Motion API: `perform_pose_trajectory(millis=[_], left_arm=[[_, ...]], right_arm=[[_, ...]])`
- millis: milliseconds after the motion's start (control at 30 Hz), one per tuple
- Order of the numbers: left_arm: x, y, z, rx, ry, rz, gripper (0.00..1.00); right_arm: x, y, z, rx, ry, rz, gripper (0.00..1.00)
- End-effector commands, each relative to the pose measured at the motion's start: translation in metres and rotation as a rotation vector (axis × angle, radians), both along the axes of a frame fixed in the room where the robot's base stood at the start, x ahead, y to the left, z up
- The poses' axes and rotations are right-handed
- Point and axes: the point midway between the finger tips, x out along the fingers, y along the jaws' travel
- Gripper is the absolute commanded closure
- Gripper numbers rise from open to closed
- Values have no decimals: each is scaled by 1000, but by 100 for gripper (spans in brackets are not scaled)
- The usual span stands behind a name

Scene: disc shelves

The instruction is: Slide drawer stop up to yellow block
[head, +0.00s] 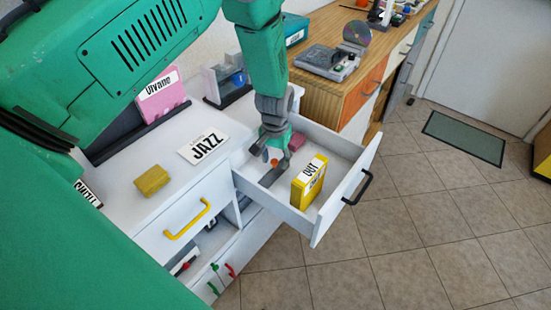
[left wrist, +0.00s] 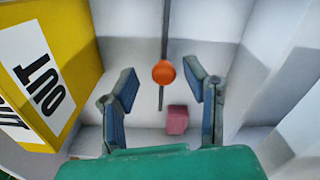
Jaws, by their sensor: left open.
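A white drawer (head: 338,205) with a black handle stands pulled out. Inside it a round orange knob (head: 274,162), which looks like the drawer stop, sits on a dark rail (head: 270,177). The knob also shows in the left wrist view (left wrist: 164,73). A yellow block marked OUT (head: 299,191) stands upright in the drawer, apart from the knob; it is at the left in the wrist view (left wrist: 75,28). My left gripper (head: 274,150) points down into the drawer, open, its fingers on either side of the knob in the wrist view. Contact cannot be told. My right gripper is not in view.
A small pink block (left wrist: 177,119) lies in the drawer near the gripper. Another yellow block (head: 151,180) and a JAZZ card (head: 204,146) lie on the white cabinet top. A wooden counter (head: 325,78) stands behind the drawer.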

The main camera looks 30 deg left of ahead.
Motion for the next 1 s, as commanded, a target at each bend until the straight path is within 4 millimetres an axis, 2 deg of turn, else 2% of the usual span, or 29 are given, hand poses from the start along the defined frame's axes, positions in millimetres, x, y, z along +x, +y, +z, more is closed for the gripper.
perform_pose_trajectory(millis=[133,233,267,467,733,1000], left_arm=[[0,1,0,-1,0,1,59],[0,2,0,-1,0,1,94],[0,2,0,-2,0,1,100],[0,-2,0,0,1,0,100],[-3,-41,0,1,1,-2,100],[-3,-43,-1,-1,2,1,100]], right_arm=[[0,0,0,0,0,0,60],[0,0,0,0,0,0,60],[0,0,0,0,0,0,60],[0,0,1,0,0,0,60],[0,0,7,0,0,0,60],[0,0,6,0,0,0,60]])
